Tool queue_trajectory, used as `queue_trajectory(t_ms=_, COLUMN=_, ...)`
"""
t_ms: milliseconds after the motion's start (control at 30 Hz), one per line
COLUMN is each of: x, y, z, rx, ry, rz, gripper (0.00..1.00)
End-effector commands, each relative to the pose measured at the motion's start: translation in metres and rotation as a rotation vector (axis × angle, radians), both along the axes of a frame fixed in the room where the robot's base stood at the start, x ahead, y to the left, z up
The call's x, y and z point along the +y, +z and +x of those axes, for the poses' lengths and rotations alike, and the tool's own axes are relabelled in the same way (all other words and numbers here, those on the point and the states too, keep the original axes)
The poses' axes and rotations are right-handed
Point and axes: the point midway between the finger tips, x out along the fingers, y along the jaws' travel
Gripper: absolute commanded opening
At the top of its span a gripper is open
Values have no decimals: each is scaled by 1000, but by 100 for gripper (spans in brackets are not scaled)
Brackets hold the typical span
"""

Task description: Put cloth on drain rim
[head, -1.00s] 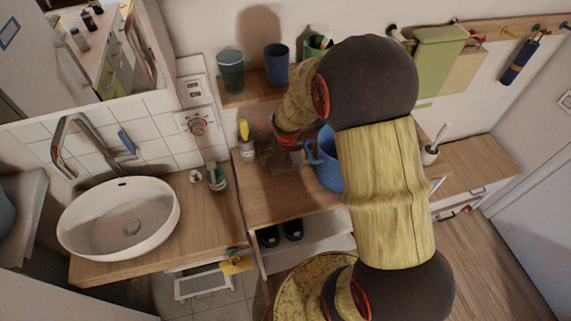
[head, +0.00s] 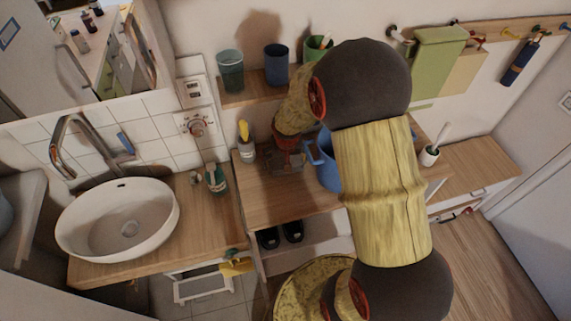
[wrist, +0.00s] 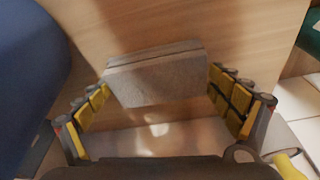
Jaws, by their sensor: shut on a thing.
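A grey folded cloth (wrist: 155,78), shaped like a small block, sits between my fingertips in the wrist view. My gripper (wrist: 158,88) is shut on it, one finger at each end. In the head view my gripper (head: 285,162) is over the wooden counter, left of the blue jug; I cannot pick the cloth out there. Whether the cloth touches the wood is unclear.
A blue jug (head: 325,170) stands close right of my gripper. A yellow-topped bottle (head: 246,150) and a green bottle (head: 216,180) stand to its left. A shelf with cups (head: 277,66) is behind. The faucet (head: 72,140) arches over the sink.

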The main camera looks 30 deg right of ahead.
Motion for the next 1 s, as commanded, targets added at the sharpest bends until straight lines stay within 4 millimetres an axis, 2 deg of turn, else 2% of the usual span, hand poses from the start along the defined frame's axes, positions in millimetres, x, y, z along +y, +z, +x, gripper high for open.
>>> queue_trajectory(t_ms=267, x=0, y=0, z=-1, rx=2, ry=0, rz=1, gripper=63)
queue_trajectory(t_ms=467, x=0, y=15, z=0, rx=0, ry=0, rz=0, gripper=63)
queue_trajectory(t_ms=667, x=36, y=13, z=-2, rx=0, ry=7, rz=-1, gripper=63)
queue_trajectory(t_ms=1000, x=108, y=12, z=-6, rx=1, ry=6, rz=0, gripper=63)
